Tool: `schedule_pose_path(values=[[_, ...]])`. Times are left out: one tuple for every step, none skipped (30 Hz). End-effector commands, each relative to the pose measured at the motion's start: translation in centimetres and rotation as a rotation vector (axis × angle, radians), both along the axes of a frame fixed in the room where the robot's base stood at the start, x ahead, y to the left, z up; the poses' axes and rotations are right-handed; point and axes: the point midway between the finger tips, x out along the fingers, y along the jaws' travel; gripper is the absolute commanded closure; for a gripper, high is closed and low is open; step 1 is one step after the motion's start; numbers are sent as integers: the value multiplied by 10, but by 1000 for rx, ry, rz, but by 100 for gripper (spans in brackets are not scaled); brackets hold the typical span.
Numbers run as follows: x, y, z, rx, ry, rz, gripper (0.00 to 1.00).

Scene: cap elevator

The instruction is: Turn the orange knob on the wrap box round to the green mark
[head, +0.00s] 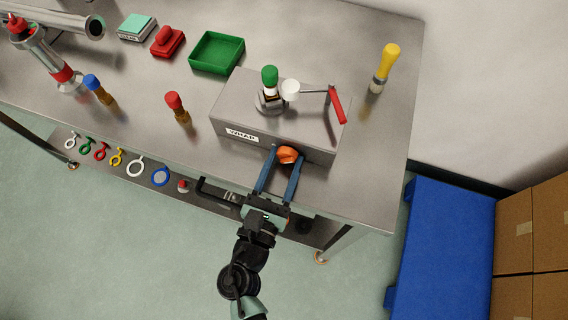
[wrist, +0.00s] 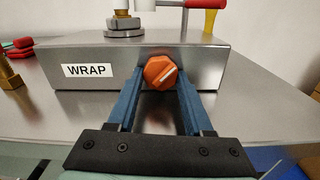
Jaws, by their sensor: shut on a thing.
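The steel wrap box (head: 235,105) stands on the bench, with a "WRAP" label on its front; the box also shows in the wrist view (wrist: 80,50). The orange knob (wrist: 158,75) is on the box's front face, right of the label, and its white line slants toward the upper right. In the head view the knob (head: 287,155) sits between my fingertips. My gripper (head: 288,158) reaches from the front and is shut on the knob, one blue finger on each side. I see no green mark in either view; the fingers cover parts of the face around the knob.
A green-topped piece (head: 269,76), a white cup (head: 290,87) and a red-handled lever (head: 337,104) are on top of the box. A red-topped fitting (head: 177,108) stands left, a yellow one (head: 386,66) right. The bench's front right is clear.

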Motion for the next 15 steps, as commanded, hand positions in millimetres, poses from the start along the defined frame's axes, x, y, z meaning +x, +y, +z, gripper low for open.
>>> schedule_pose_path(values=[[0, 1, -3, 44, -16, 2, 100], [0, 1, -3, 71, -24, 2, 100], [0, 1, -3, 104, -35, 2, 100], [0, 1, -3, 129, -43, 2, 100], [0, 1, -2, 155, -51, 2, 100], [0, 1, -3, 186, -62, 1, 100], [0, 1, -3, 208, -69, 1, 100], [0, 1, -2, 231, -76, 2, 100], [0, 1, -2, 258, -85, 2, 100], [0, 1, -2, 279, -92, 1, 100], [0, 1, -2, 298, -97, 1, 100], [0, 1, -2, 321, -105, 1, 100], [0, 2, -2, 337, -111, 1, 100], [0, 2, -1, 353, -116, 1, 100], [0, 2, -1, 373, -122, 1, 100]])
